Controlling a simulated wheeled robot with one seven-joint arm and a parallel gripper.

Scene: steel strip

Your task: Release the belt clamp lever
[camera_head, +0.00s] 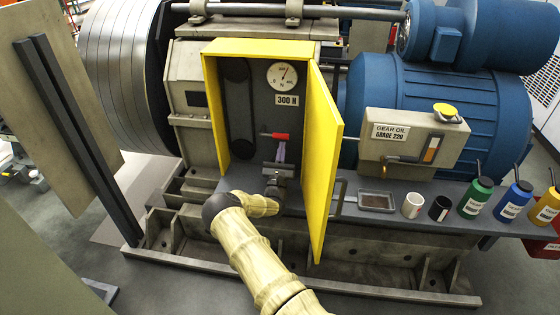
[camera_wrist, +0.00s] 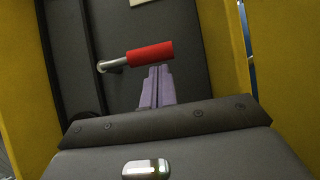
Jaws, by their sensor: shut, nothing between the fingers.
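The belt clamp lever has a red grip (camera_head: 281,136) on a metal rod and sits inside the open yellow cabinet. The lever lies about level. In the wrist view its red grip (camera_wrist: 151,54) is just beyond my fingertips, with the rod running left to a pivot. My gripper (camera_head: 280,150) reaches into the cabinet below the grip. In the wrist view its purple fingers (camera_wrist: 159,70) are together and empty, tips just under the red grip. I cannot tell whether they touch it.
The yellow cabinet door (camera_head: 325,150) stands open to the right of my arm. A belt (camera_head: 239,100) on pulleys runs inside at left. A gauge (camera_head: 282,75) and a "300 N" label (camera_head: 287,100) are above the lever. Cups and bottles line the shelf at right.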

